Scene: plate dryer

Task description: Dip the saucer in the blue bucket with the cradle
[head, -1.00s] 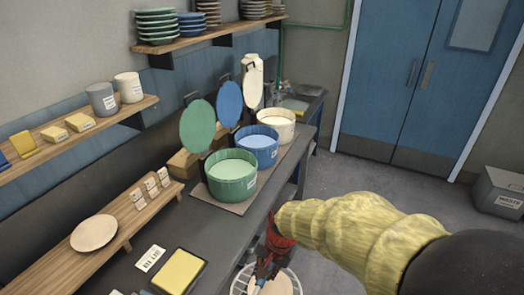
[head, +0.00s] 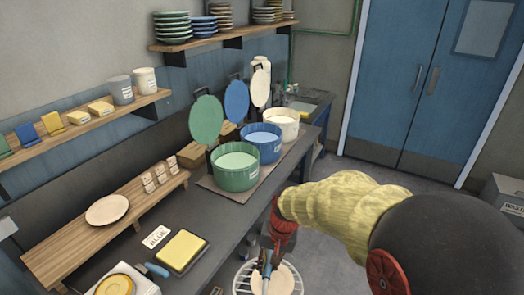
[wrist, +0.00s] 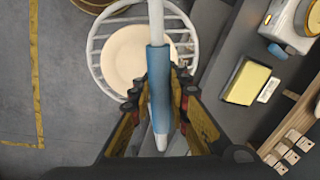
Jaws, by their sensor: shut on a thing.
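My gripper (wrist: 158,100) is shut around the blue handle (wrist: 158,75) of the cradle, a white wire basket (wrist: 92,48) (head: 237,283). The saucer (wrist: 125,55) is pale and plain and lies in the cradle; it also shows in the head view (head: 272,284). In the head view, my gripper (head: 266,262) is low, beside the counter's front edge, with the cradle over the floor. The blue bucket (head: 262,153) stands on the counter, farther back, between the green and cream buckets. It is open and holds pale blue liquid. The cradle is apart from it.
The green bucket (head: 235,180) and cream bucket (head: 290,125) flank it. Raised lids, including the blue lid (head: 237,100), stand behind. Another pale saucer (head: 107,209) lies on a low wooden rack. A yellow sponge tray (head: 181,251) sits near the counter's front. Floor is clear toward the doors.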

